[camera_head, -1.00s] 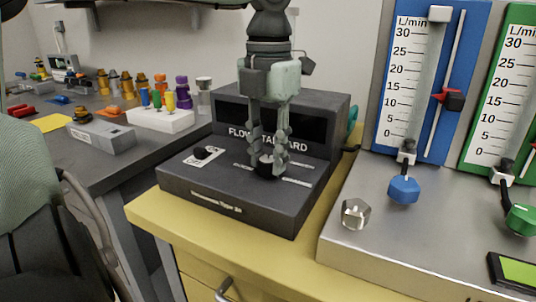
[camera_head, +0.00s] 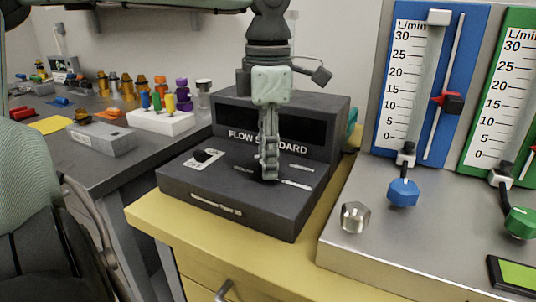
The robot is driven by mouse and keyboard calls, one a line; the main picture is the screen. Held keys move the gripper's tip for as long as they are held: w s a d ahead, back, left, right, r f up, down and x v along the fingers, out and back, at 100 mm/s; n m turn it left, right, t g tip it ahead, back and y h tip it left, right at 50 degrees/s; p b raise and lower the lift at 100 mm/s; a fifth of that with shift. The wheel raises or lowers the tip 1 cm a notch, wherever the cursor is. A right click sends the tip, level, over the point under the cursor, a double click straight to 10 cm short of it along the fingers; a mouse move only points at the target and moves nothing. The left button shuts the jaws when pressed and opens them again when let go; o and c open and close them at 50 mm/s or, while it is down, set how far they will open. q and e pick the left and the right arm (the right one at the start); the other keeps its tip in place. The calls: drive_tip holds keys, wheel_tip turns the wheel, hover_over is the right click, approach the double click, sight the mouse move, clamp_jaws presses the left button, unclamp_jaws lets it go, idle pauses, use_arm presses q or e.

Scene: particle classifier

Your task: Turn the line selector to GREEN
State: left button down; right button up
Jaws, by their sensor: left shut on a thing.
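The line selector is a small black knob on the sloping top of the dark grey FLOW STANDARD box (camera_head: 215,200). My left gripper (camera_head: 268,175) points down from above and is shut on the knob. The fingers are seen edge-on, one nearly behind the other, and hide most of the knob, so its pointing direction cannot be told. Small white labels lie around the knob; the one to its upper right (camera_head: 301,168) is too small to read surely. My right gripper is not in view.
A second black knob (camera_head: 202,155) sits on a white plate at the box's left. The box stands on a yellow cabinet (camera_head: 160,228). To the right are blue (camera_head: 404,192) and green (camera_head: 520,222) valve knobs and a silver knob (camera_head: 354,217) on a metal bench.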

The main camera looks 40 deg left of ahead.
use_arm(q)
drive_tip(key=shift+m, duration=0.4)
drive_tip(key=c, duration=1.2)
unclamp_jaws()
wheel_tip(320, 180, up, 12)
drive_tip(key=shift+r, duration=0.1)
